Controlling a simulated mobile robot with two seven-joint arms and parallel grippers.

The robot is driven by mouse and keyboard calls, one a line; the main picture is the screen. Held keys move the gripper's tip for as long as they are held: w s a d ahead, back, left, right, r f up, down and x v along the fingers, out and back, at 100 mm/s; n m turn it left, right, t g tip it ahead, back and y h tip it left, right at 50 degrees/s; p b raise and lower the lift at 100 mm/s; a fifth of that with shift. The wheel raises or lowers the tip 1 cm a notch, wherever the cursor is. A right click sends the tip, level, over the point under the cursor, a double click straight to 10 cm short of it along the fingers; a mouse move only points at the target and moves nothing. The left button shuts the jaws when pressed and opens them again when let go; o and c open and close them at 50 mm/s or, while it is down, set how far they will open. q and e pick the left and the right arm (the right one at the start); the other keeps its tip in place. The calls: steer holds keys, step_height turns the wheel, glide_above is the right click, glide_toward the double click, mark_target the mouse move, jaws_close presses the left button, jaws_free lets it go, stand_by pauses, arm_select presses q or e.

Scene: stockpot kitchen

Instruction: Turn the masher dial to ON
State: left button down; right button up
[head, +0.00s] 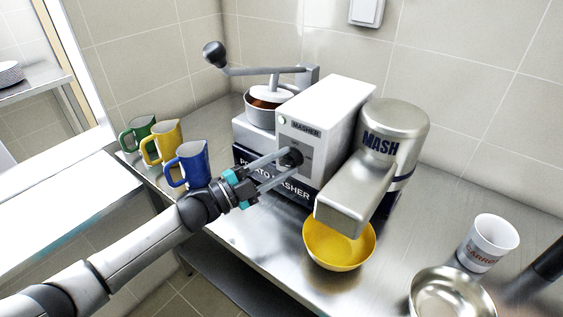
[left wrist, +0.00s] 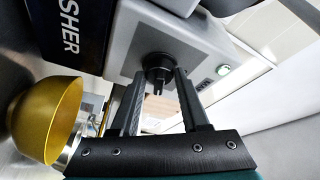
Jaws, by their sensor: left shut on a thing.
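The masher (head: 345,90) is a grey box labelled MASHER on the steel counter, with a MASH-marked metal head on its right. Its dial (head: 291,158) is a dark round knob on the front panel. My left gripper (head: 285,163) reaches in from the left and is shut on the dial. In the left wrist view the dial (left wrist: 158,68) sits between the two finger ends (left wrist: 159,77). I cannot read the dial's setting, as the fingers cover part of its panel. My right gripper does not show.
Blue (head: 189,164), yellow and green mugs stand left of the masher. A yellow bowl (head: 340,250) sits under the spout. A white cup (head: 487,243) and a metal bowl (head: 453,296) are at the right. A cranked pot (head: 265,105) stands behind. A light (head: 283,121) on the panel looks pale green.

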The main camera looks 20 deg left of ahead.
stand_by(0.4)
arm_select(q)
steer(key=shift+c, duration=2)
jaws_free()
steer(key=shift+s+a, duration=0.1)
steer(key=v, duration=1.5)
